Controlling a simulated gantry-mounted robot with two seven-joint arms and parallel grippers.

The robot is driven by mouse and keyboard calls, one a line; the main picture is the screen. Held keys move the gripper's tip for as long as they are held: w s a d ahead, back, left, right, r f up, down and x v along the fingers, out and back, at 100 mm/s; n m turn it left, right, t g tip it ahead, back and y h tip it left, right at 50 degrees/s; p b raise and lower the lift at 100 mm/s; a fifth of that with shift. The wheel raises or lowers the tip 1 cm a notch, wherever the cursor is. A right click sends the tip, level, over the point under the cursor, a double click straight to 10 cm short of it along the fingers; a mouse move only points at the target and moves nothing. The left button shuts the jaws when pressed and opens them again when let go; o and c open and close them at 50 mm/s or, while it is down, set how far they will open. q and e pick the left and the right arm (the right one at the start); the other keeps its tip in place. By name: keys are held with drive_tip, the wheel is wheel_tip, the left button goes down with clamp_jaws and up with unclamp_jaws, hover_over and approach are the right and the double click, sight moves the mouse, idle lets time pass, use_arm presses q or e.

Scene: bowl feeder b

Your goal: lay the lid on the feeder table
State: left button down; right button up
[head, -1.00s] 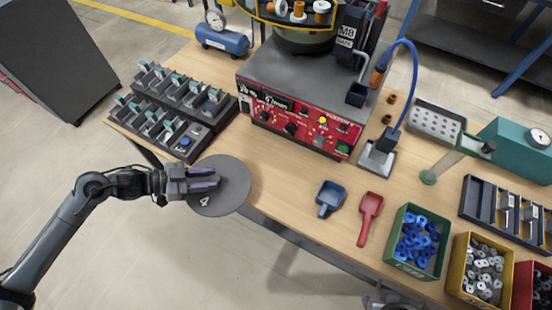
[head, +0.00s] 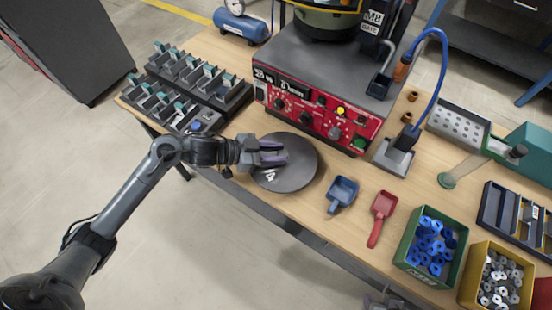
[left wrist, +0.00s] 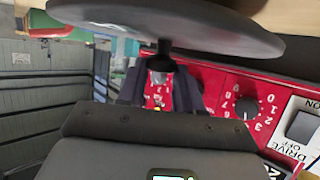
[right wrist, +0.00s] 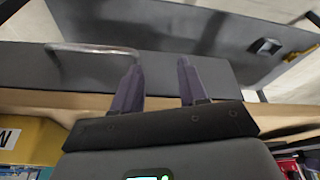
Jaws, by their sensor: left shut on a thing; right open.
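The lid (head: 299,172) is a dark grey round disc marked 4. It is over the wooden feeder table (head: 232,145), in front of the red control panel. My left gripper (head: 272,153) is above it, shut on its black knob; the left wrist view shows the knob (left wrist: 163,52) between the fingers and the disc (left wrist: 190,18) beyond. I cannot tell whether the lid touches the table. My right gripper (right wrist: 160,88) is open and empty by a table edge in the right wrist view.
The control box (head: 312,112) stands right behind the lid. A blue scoop (head: 342,193) and a red scoop (head: 382,214) lie to its right, then a green bin (head: 408,262) of blue parts. A slotted rack (head: 172,112) is at left.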

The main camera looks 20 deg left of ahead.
use_arm(q)
drive_tip(key=f, duration=0.1)
drive_tip(key=f+b, duration=0.1)
drive_tip(key=f, duration=0.1)
drive_tip(key=shift+w+d+b, duration=0.2)
drive_tip(key=shift+d+b, duration=0.05)
drive_tip(key=shift+b, duration=0.1)
drive_tip(key=shift+f, duration=0.25)
drive_tip(key=c, duration=0.8)
unclamp_jaws()
drive_tip(key=shift+f, duration=0.15)
drive_tip(key=shift+o, duration=0.2)
